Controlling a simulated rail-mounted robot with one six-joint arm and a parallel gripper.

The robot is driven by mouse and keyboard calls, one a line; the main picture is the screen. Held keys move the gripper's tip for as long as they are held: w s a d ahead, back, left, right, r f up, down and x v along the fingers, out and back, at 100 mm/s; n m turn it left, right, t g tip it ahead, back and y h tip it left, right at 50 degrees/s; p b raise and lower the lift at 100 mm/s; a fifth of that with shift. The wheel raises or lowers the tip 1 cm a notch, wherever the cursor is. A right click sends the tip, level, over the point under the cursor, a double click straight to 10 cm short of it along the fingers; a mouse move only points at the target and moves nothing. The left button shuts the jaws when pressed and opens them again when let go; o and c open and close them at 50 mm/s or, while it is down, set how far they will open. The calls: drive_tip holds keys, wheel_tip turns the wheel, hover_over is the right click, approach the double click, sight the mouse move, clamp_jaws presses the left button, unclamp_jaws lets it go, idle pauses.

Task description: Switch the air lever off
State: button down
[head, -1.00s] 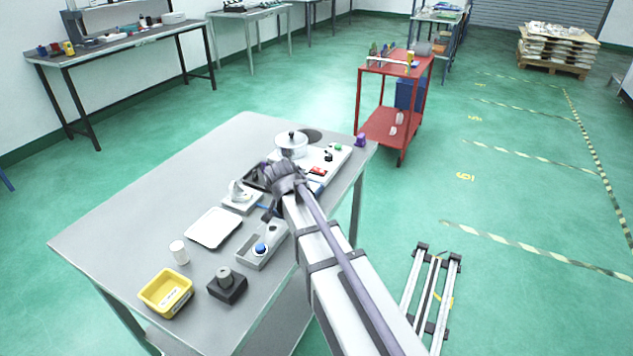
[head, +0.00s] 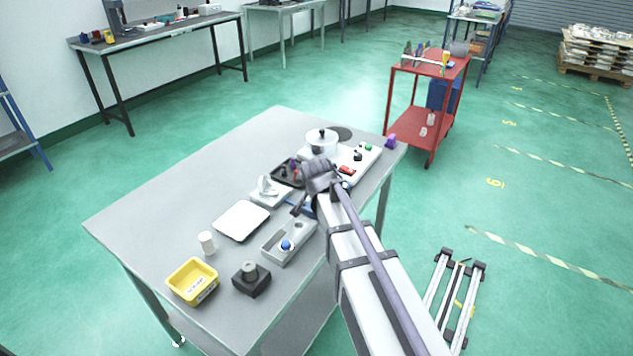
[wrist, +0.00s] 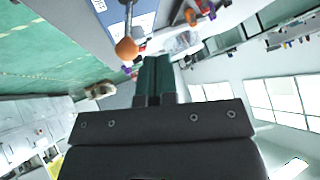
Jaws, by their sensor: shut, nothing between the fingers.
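In the wrist view, an orange ball knob (wrist: 127,48) on a short grey stem stands out from a blue panel with a white label (wrist: 142,24). It looks like the air lever, but its on or off position is unclear. My gripper (wrist: 155,60) is shut and empty, its dark fingertips just right of the knob with a small gap between. In the head view my gripper (head: 299,206) is low over the table's right side, near a small blue part. My arm hides much of that area, and I cannot make out the orange knob there.
The grey table (head: 160,205) holds a white tray (head: 241,220), a grey fixture with a blue ball (head: 287,245), a yellow bin (head: 192,282), a black block (head: 251,281) and a lidded pot (head: 322,142). The table's left part is clear. A red cart (head: 424,130) stands behind.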

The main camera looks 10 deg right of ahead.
drive_tip(key=shift+r, duration=0.1)
drive_tip(key=s+a+r+p, duration=0.4)
drive_tip(key=s+r+p, duration=0.3)
drive_tip(key=r+p, duration=0.1)
drive_tip(key=shift+a+r+p, duration=0.2)
drive_tip(key=shift+r+p, duration=0.1)
drive_tip(key=shift+p, duration=0.1)
drive_tip(key=s+d+f+n+g+y, duration=0.1)
drive_tip(key=s+f+n+g, duration=0.1)
drive_tip(key=s, duration=0.7)
drive_tip(key=s+d+f+n+g, duration=0.1)
drive_tip(key=s+f+n+g, duration=0.2)
drive_tip(key=s+g, duration=0.3)
drive_tip(key=s+n, duration=0.1)
drive_tip(key=s, duration=0.2)
drive_tip(key=shift+s+d+n+g+y, duration=0.15)
drive_tip(key=shift+d+n+g+y, duration=0.2)
drive_tip(key=shift+n+g+y, duration=0.05)
